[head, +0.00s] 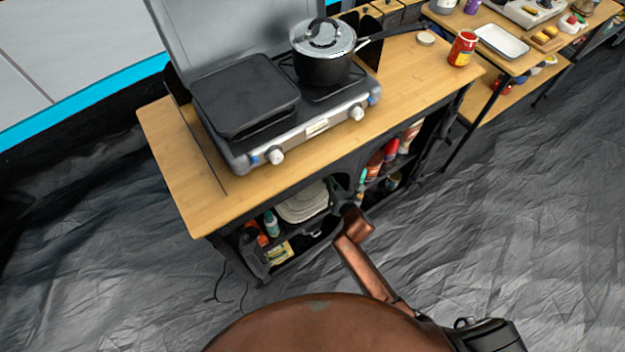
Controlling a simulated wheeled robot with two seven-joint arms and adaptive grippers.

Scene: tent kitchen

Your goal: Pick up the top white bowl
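A stack of white dishes (302,203), with the white bowl seemingly among them, stands on the shelf beneath the camp stove. The rims show as pale stacked layers; the top one cannot be singled out clearly. One copper-coloured arm comes up from the lower right, and its dark gripper (341,192) is at the shelf opening, just right of the stack. It seems to be my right gripper. Its fingers are small and dark against the shelf, so their opening and any contact with the dishes cannot be made out. My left gripper is not in view.
The wooden counter (180,170) overhangs the shelf and carries a camp stove (300,128) with a lidded pot (323,68). Bottles (271,224) stand left of the dishes, more bottles (390,150) right. A red jar (463,48) stands at the counter's right end. The floor in front is clear.

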